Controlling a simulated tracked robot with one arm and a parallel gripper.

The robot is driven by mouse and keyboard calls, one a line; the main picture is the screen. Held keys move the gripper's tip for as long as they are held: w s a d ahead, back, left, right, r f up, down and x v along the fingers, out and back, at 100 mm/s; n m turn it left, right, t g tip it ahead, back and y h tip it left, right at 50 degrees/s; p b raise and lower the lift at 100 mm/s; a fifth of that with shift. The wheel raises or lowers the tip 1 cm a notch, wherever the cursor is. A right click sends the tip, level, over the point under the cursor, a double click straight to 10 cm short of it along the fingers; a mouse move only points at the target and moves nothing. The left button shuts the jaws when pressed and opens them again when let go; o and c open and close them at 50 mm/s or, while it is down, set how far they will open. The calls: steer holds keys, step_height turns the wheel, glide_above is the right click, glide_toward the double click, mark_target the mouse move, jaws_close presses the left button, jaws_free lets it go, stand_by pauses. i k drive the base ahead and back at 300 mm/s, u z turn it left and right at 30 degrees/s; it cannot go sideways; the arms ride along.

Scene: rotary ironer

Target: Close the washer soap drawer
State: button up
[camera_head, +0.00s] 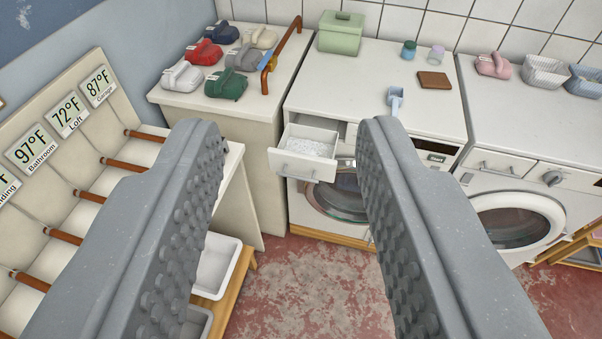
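The washer (440,99) is a white front-loader standing against the tiled wall. Its soap drawer (302,168) is pulled out at the upper left of the front and holds white powder. The drawer front has a small grey handle. My gripper (282,145) is open, its two grey studded fingers wide apart in the foreground. The drawer shows between the fingertips, farther away, and nothing is between the fingers. The right finger hides part of the washer's front and round door (337,200).
A green box (340,36), blue scoop (396,98), brown block (434,82) and two small jars stand on the washer. A second machine (515,220) is at right. A cabinet with several irons (226,84) and a panel with wooden handles (60,150) are left. Red floor (320,285) is open in front.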

mark_target(287, 163)
steer(key=z, duration=0.25)
steer(key=i, duration=0.6)
steer(key=u, duration=0.7)
steer(key=k, duration=0.7)
steer(key=z, duration=0.45)
steer(key=i, duration=1)
steer(key=u, duration=0.1)
